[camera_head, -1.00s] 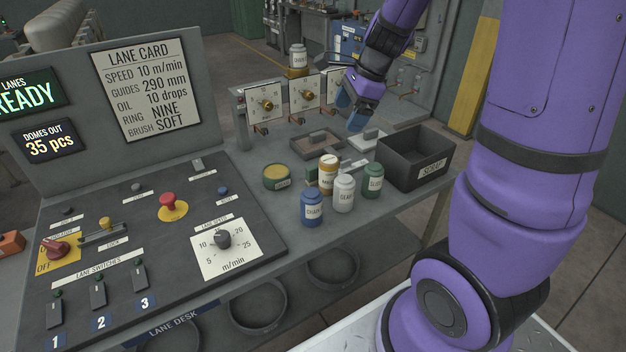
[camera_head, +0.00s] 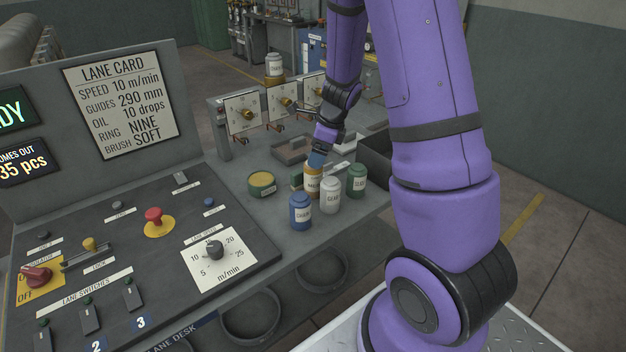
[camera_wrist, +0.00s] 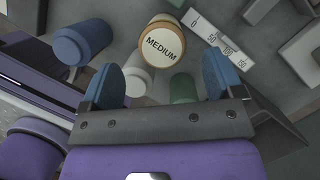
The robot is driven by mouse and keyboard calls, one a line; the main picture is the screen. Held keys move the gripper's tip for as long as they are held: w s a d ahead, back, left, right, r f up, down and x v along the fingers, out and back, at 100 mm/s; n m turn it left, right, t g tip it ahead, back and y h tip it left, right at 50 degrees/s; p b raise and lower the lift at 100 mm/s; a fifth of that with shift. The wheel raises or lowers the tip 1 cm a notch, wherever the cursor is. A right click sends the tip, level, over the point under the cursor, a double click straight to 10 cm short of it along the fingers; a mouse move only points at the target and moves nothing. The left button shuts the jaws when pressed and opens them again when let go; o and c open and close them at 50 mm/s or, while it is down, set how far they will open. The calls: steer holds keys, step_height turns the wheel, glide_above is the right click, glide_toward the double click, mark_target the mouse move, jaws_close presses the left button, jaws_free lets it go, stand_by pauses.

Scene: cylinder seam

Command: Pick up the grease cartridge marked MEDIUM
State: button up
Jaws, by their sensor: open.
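The cartridge marked MEDIUM (camera_wrist: 161,46) shows its pale lettered lid and ochre rim at the top centre of the wrist view. It appears to be the upright ochre jar (camera_head: 313,182) on the desk in the head view, its top partly hidden by my fingers. My gripper (camera_wrist: 160,78) is open and empty, its blue fingers apart, and the lid shows beyond and between them. In the head view my gripper (camera_head: 317,160) is right above the ochre jar. I cannot tell whether it touches.
A blue jar (camera_head: 300,212), a white jar (camera_head: 330,195) and a green jar (camera_head: 357,180) stand close around. A round ochre-topped tin (camera_head: 261,184) is to the left. A dark bin (camera_head: 374,158) is partly hidden behind my arm. A scale strip (camera_wrist: 216,40) lies beside the MEDIUM cartridge.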

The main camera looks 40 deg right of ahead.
mark_target(313, 179)
steer(key=x, duration=0.5)
steer(key=shift+d, duration=0.1)
jaws_close()
